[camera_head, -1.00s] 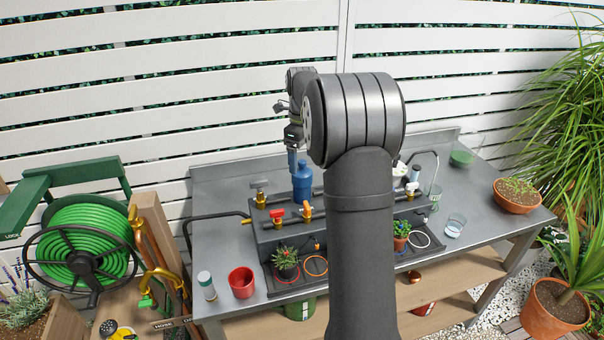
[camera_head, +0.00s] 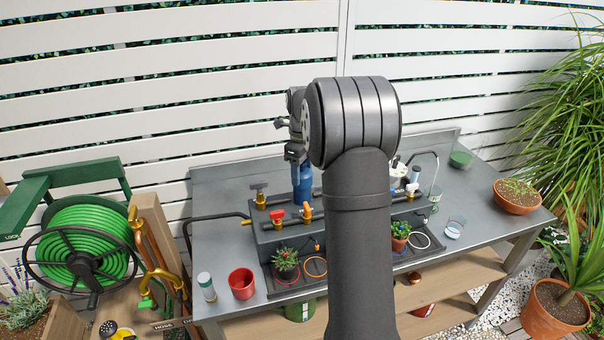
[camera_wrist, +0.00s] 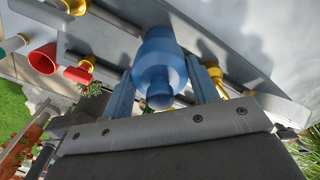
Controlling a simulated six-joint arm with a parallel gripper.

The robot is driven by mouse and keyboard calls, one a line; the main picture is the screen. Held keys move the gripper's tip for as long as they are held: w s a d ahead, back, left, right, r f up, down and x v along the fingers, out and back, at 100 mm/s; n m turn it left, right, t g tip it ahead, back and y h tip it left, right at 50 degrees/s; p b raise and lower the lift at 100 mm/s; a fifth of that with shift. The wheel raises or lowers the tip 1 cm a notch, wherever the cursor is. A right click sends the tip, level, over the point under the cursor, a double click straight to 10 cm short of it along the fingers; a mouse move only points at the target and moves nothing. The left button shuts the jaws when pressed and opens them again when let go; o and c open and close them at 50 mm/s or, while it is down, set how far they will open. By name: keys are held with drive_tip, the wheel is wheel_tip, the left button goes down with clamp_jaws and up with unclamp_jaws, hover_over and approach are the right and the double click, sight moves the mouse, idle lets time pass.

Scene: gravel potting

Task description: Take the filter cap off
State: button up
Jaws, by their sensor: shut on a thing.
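My gripper (camera_head: 297,158) is over the top of the filter in the head view. In the wrist view my gripper (camera_wrist: 163,80) has one finger on each side of the cap and is shut on it. The seam between cap and filter body is hidden, so I cannot tell whether the cap is loose.
A red cup (camera_head: 242,283) and potted plants (camera_head: 286,262) are at the bench front. My arm hides the bench middle.

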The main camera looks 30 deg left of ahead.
drive_tip(key=shift+r, duration=0.5)
drive_tip(key=r, duration=0.2)
drive_tip(key=d+r, duration=0.1)
drive_tip(key=shift+w+r, duration=0.1)
drive_tip(key=shift+r, duration=0.3)
drive_tip(key=d+r, duration=0.6)
drive_tip(key=d, duration=0.5)
drive_tip(key=s+a+f+n, duration=0.5)
drive_tip(key=s+a+n, duration=0.2)
drive_tip(key=s+a, duration=0.3)
drive_tip(key=s+a+f+n, duration=0.6)
drive_tip(key=s+a+n, duration=0.2)
drive_tip(key=a, duration=0.3)
drive_tip(key=s+a+f+n, duration=0.1)
drive_tip(key=s+f, duration=0.2)
drive_tip(key=f, duration=0.1)
drive_tip(key=s+a+f+n, duration=0.1)
drive_tip(key=s+a+f, duration=0.1)
drive_tip(key=s+f, duration=0.1)
drive_tip(key=s+a+f+n, duration=0.1)
drive_tip(key=s+a+f, duration=0.1)
drive_tip(key=f, duration=0.2)
drive_tip(key=shift+s+a+f, duration=0.25)
drive_tip(key=shift+s+f, duration=0.15)
drive_tip(key=shift+f, duration=2.2)
